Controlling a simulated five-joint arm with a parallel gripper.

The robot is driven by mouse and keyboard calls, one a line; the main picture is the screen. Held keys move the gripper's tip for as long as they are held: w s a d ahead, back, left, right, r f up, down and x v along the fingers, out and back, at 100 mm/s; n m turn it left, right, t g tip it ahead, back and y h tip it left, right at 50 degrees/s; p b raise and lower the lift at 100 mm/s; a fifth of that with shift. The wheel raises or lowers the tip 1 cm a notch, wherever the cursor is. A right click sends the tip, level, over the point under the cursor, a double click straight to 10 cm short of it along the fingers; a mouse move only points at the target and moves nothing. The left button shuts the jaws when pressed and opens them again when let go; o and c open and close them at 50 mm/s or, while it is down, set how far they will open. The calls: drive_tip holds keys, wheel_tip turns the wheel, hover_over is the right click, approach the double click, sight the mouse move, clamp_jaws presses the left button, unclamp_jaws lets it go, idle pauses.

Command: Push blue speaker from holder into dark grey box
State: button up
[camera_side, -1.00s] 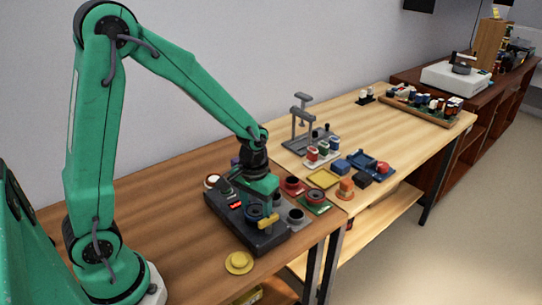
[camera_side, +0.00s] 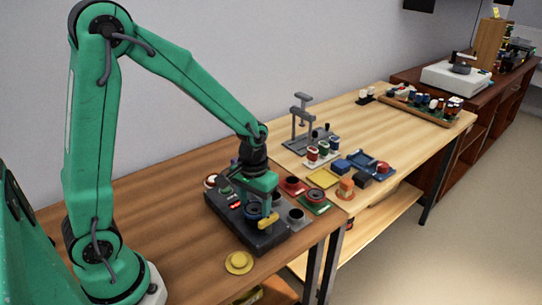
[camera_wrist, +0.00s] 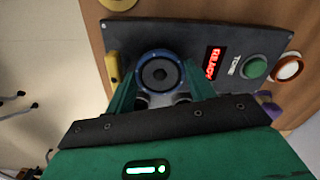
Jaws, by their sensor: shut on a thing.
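The blue speaker (camera_wrist: 160,76), a round blue ring with a dark cone, sits face up at the dark grey box (camera_wrist: 128,36). It also shows in the side view (camera_side: 254,212), on the top of the box (camera_side: 232,216). My gripper (camera_wrist: 157,84) is shut on the speaker, one green finger at each side of it. In the side view my gripper (camera_side: 262,194) is low over the box. Grey rounded parts show between the fingers behind the speaker; I cannot tell whether they belong to the holder. How deep the speaker sits is hidden.
The box carries a yellow lever (camera_wrist: 112,70), a red lit display (camera_wrist: 212,62) and a green button (camera_wrist: 254,67). A yellow round piece (camera_side: 238,262) lies in front. Coloured trays and a grey press (camera_side: 302,125) stand to the right. The brown table's left part is clear.

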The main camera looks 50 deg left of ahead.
drive_tip(key=shift+w+r, duration=0.1)
drive_tip(key=shift+r, duration=1.75)
drive_tip(key=shift+w+r, duration=0.4)
drive_tip(key=shift+r, duration=0.1)
drive_tip(key=w+r+m, duration=0.3)
drive_tip(key=w+r, duration=0.2)
drive_tip(key=r, duration=0.3)
drive_tip(key=s+f, duration=0.4)
drive_tip(key=f, duration=0.1)
drive_tip(key=s+f, duration=0.2)
drive_tip(key=f, duration=0.1)
drive_tip(key=shift+f, duration=0.15)
drive_tip(key=shift+w, duration=0.1)
drive_tip(key=shift+f, duration=0.2)
drive_tip(key=shift+f, duration=1.5)
